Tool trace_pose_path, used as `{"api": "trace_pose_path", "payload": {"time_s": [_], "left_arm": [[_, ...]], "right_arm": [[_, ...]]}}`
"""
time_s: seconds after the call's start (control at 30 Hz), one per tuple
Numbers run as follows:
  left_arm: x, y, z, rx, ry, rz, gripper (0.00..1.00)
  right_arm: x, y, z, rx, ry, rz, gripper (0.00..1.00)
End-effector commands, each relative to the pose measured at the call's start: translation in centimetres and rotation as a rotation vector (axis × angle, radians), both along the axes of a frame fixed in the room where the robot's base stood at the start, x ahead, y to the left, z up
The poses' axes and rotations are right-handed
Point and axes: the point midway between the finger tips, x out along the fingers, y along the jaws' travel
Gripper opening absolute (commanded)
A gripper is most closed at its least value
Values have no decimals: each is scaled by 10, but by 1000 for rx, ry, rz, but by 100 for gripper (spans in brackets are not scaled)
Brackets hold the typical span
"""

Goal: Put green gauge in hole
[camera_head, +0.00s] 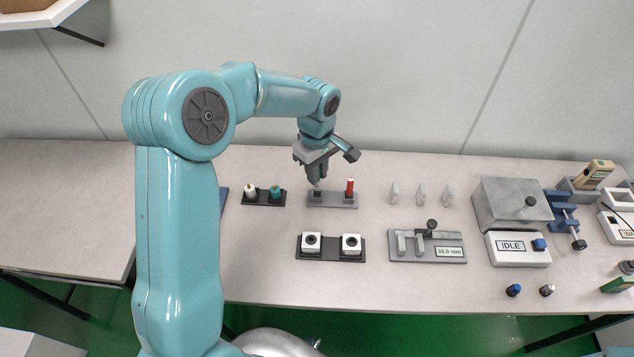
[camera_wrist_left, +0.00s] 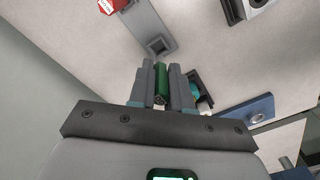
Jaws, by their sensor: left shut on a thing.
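My left gripper (camera_head: 316,181) is shut on the green gauge (camera_wrist_left: 160,80), a slim cylinder between its two fingers in the left wrist view. In the head view the gripper hides the gauge. The gripper is above the left end of a grey stand (camera_head: 343,201), by its empty square socket (camera_wrist_left: 158,45). The red gauge (camera_head: 350,187) stands upright in the stand's right end. Two white blocks with round dark holes, a left one (camera_head: 311,243) and a right one (camera_head: 351,243), sit in a black holder in front. My right gripper is not in view.
A black tray (camera_head: 262,203) with a white-topped and a teal-topped item is left of the stand. Several small grey pieces (camera_head: 421,193) stand to the right. A grey fixture (camera_head: 410,258) and an IDLE box (camera_head: 518,259) are farther right. The front table strip is mostly clear.

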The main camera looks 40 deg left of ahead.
Motion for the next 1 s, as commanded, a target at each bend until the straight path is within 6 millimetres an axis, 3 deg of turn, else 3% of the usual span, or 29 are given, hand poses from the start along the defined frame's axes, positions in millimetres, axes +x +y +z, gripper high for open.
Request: {"api": "trace_pose_path", "payload": {"time_s": [0.33,0.77,0.8,0.83,0.87,1.0], "left_arm": [[2,1,-45,-1,2,0,0],[2,1,-53,0,0,0,0],[2,1,-51,0,0,0,28],[2,1,-51,0,0,0,38],[2,1,-51,0,0,0,44],[2,1,-51,0,0,0,44]], "right_arm": [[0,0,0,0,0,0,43],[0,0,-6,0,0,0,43],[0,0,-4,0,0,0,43],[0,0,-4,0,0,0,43],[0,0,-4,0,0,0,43],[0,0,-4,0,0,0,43]]}}
